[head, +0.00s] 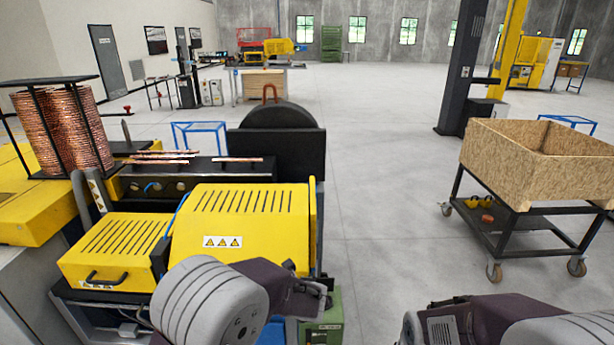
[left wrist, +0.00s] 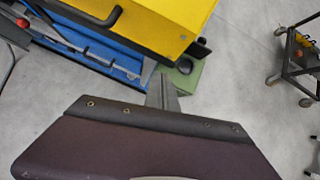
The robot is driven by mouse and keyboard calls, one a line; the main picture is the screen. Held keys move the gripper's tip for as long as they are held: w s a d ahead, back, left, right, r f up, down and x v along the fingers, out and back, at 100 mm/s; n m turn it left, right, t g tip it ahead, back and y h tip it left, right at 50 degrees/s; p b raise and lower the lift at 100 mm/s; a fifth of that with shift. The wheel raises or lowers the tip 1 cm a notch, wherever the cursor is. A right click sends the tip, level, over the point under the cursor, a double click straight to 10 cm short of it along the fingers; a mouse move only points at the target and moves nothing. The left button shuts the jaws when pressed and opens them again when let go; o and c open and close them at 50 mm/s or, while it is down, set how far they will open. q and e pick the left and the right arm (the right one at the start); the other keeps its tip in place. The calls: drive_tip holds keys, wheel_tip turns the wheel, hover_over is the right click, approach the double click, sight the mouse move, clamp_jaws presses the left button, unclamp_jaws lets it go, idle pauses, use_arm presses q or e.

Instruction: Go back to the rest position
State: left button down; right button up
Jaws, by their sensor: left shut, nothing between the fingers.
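My left gripper (head: 322,295) is in front of the yellow machine, at its lower right corner in the head view. In the left wrist view its fingers (left wrist: 165,95) point away from the dark wrist cover and are shut with nothing between them. They overlap the picture of a green box beside the machine. My right arm (head: 470,318) comes in at the lower right of the head view. Its fingers cannot be made out there. Neither arm is seen holding anything.
The yellow machine (head: 240,225) stands close in front on the left, with a copper coil (head: 60,130) behind it. A green box (head: 325,325) is by its lower right corner. A wooden crate (head: 540,160) on a wheeled cart stands at right. The grey floor between is clear.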

use_arm(q)
drive_tip(key=s+a+r+n+g+y, duration=0.1)
drive_tip(key=s+a+n, duration=0.2)
drive_tip(key=a+n, duration=0.4)
drive_tip(key=s+a+r+n+g+y, duration=0.1)
drive_tip(key=s+a+r+n, duration=0.2)
drive_tip(key=a, duration=0.7)
drive_tip(key=s+f+n+g+h, duration=0.1)
drive_tip(key=s+f+n+g, duration=0.1)
drive_tip(key=s+n, duration=0.5)
drive_tip(key=s+d+f+n+g+h, duration=0.1)
drive_tip(key=s+n, duration=0.7)
drive_tip(key=n, duration=0.8)
drive_tip(key=shift+s+f+n+g+h, duration=0.15)
drive_tip(key=shift+f+n+g+h, duration=0.15)
drive_tip(key=shift+f+g+h, duration=0.5)
